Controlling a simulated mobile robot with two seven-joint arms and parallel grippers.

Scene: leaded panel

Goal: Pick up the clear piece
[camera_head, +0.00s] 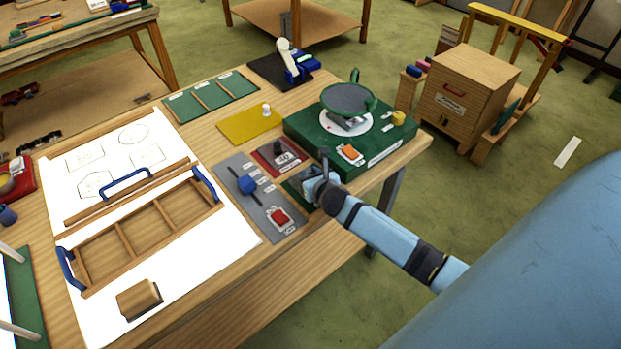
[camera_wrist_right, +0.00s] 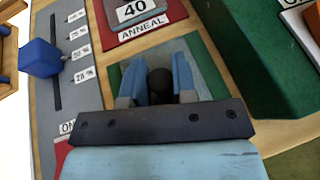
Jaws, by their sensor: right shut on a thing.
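What looks like the clear piece, a pale grey-blue see-through pane (camera_wrist_right: 153,56), is at the small green mat (camera_wrist_right: 114,74) on the table's right part. A dark round knob (camera_wrist_right: 160,80) shows over the pane's middle. My right gripper (camera_head: 322,184) reaches in from the right, low over this mat. In the right wrist view its two blue fingers (camera_wrist_right: 160,74) stand on either side of the knob and are shut on it. The fingers hide part of the pane. I cannot tell whether the pane touches the mat. My left gripper is not in view.
A green box with a round turntable (camera_head: 347,101) stands just behind my right gripper. A red "40 ANNEAL" panel (camera_head: 266,158) and a grey panel with a blue slider (camera_head: 246,184) lie to the left. A wooden frame (camera_head: 143,236) lies on the white sheet (camera_head: 212,245).

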